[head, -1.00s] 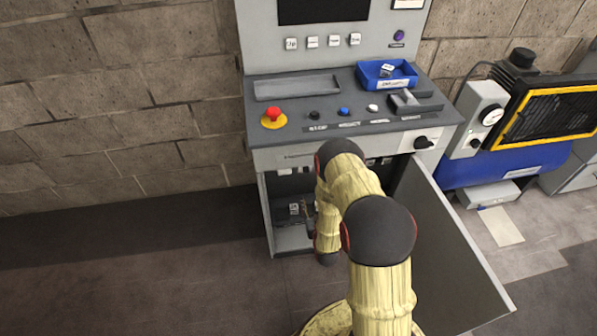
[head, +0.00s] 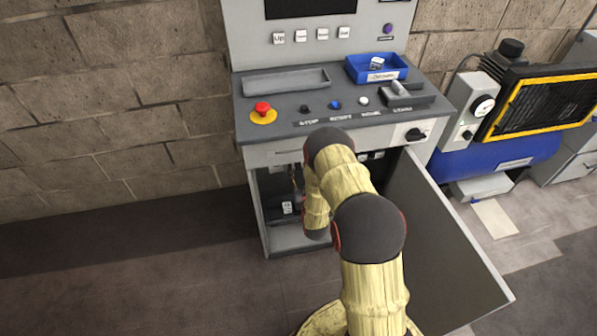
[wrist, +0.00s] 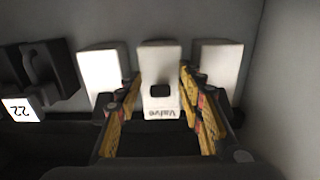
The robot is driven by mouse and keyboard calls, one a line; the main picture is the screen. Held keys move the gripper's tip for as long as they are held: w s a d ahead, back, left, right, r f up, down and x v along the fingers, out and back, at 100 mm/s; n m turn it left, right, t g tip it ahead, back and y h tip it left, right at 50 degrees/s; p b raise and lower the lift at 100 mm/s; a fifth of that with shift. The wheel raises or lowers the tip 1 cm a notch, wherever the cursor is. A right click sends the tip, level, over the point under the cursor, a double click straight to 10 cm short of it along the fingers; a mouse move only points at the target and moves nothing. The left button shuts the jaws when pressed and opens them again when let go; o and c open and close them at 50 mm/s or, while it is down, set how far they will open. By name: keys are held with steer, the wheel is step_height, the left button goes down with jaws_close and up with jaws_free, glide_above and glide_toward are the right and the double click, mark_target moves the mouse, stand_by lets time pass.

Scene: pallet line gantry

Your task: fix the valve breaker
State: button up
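The valve breaker (wrist: 158,58) is a white block marked "Valve", with a small black toggle (wrist: 160,91), in the middle of the wrist view. The label reads upside down. My gripper (wrist: 160,95) is open, its two yellow-and-black fingers spread on either side of the breaker's front. I see no clear contact with the toggle. In the head view, my arm reaches into the open cabinet (head: 283,241) under the console and hides the gripper and the valve breaker.
White breakers stand left (wrist: 103,72) and right (wrist: 219,68) of the valve breaker. A black part with a "22" tag (wrist: 18,108) is farther left. A cabinet wall (wrist: 291,80) is at right. The cabinet door (head: 440,235) stands open beside my arm.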

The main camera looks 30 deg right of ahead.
steer(key=shift+c, duration=1.2)
steer(key=c, duration=0.7)
jaws_close()
